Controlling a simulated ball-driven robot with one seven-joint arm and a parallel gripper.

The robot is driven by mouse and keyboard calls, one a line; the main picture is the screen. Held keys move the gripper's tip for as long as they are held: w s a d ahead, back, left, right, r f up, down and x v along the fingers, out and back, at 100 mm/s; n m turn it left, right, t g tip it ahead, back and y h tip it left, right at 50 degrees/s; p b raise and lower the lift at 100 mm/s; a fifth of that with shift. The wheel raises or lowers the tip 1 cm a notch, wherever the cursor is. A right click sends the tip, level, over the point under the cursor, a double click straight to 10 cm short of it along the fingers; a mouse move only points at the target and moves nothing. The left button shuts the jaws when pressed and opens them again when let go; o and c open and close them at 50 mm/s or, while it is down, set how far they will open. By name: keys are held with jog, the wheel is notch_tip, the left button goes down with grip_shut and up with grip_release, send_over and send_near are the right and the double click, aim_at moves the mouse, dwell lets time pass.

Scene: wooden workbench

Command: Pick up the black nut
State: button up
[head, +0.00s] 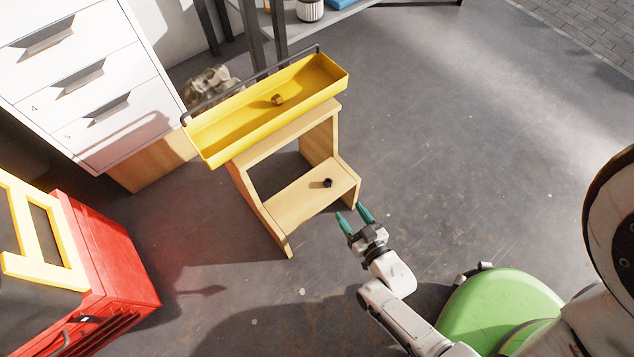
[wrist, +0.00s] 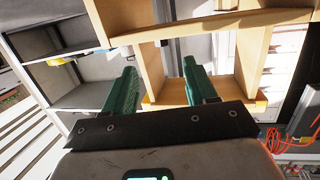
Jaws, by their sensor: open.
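The black nut (head: 327,183) lies on the lower step of a small wooden step stool (head: 290,208) in the head view. My gripper (head: 354,215) has green fingers that are open and empty. In the head view it appears just below and to the right of the nut, near the front edge of the lower step. The wrist view shows both green fingers (wrist: 157,80) apart, with the wooden stool (wrist: 185,70) in front of them. I cannot make out the nut in the wrist view.
A yellow tray (head: 225,128) with a brownish nut (head: 277,99) inside sits on the stool's top. A white drawer cabinet (head: 85,85) stands at the left, and a red toolbox (head: 110,255) at lower left. The floor (head: 460,130) to the right is clear.

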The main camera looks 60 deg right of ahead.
aim_at(330, 184)
jog(key=b+x, duration=0.2)
jog(key=x, duration=0.3)
jog(key=shift+w+d+r, duration=0.1)
jog(key=shift+w, duration=0.35)
jog(key=shift+r+b+x, duration=0.2)
jog(key=shift+b+x, duration=0.25)
jog(key=shift+x, duration=0.75)
jog(key=shift+r+b+x, duration=0.2)
jog(key=shift+b+x, duration=0.2)
jog(key=shift+x, duration=0.75)
jog(key=shift+w, duration=0.1)
jog(key=shift+c, duration=0.2)
grip_shut()
